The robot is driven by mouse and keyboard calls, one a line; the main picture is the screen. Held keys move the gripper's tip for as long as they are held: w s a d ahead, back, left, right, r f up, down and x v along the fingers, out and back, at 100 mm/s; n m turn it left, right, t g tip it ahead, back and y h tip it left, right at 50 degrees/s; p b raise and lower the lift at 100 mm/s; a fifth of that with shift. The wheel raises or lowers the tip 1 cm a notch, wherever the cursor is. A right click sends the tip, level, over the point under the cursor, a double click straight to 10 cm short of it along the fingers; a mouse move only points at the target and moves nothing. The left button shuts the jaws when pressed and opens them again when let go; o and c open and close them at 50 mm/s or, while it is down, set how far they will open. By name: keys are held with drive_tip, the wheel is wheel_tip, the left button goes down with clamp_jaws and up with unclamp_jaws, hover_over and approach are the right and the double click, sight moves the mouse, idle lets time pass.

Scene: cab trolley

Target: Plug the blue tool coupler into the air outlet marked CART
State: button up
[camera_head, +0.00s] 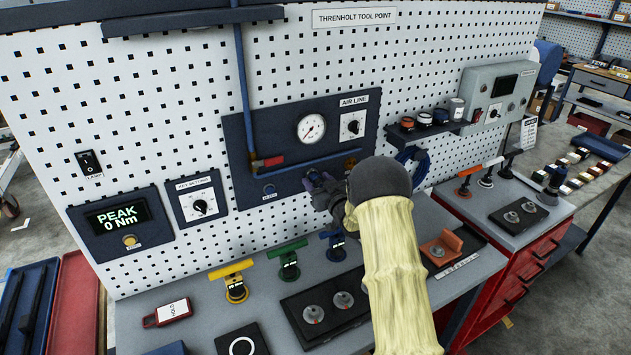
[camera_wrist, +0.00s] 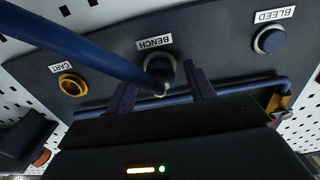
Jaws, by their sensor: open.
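In the wrist view, the labels appear upside down. A thick blue hose (camera_wrist: 85,45) runs down to the outlet marked BENCH (camera_wrist: 161,64), where its dark blue end seems to sit; the coupler body is hard to tell from the outlet. The outlet marked CART (camera_wrist: 73,84) is a brass-yellow ring at the left, with nothing in it. It shows as a brass fitting in the head view (camera_head: 350,162). My gripper (camera_wrist: 162,85) is open, its two purple-grey fingers on either side of the BENCH outlet and hose end. In the head view, my gripper (camera_head: 318,184) hides the BENCH outlet.
A blue BLEED button (camera_wrist: 270,39) lies right of BENCH in the wrist view. A gauge (camera_head: 311,128) and AIR LINE dial (camera_head: 353,126) are above the outlets. Yellow (camera_head: 235,283), green (camera_head: 289,262) and blue (camera_head: 335,245) T-handled tools stand on the bench below. A blue hose coil (camera_head: 411,163) hangs right.

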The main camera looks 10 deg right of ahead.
sight(320, 184)
drive_tip(key=shift+c, duration=0.4)
clamp_jaws()
drive_tip(key=shift+f, duration=0.1)
drive_tip(key=shift+s, duration=0.2)
drive_tip(key=shift+b+v, duration=0.4)
drive_tip(key=shift+v, duration=0.4)
drive_tip(key=shift+s+d, duration=0.3)
drive_tip(key=shift+s, duration=0.05)
drive_tip(key=shift+s+b, duration=0.35)
drive_tip(key=shift+s, duration=0.2)
drive_tip(key=shift+b+v, duration=0.45)
drive_tip(key=shift+v, duration=0.55)
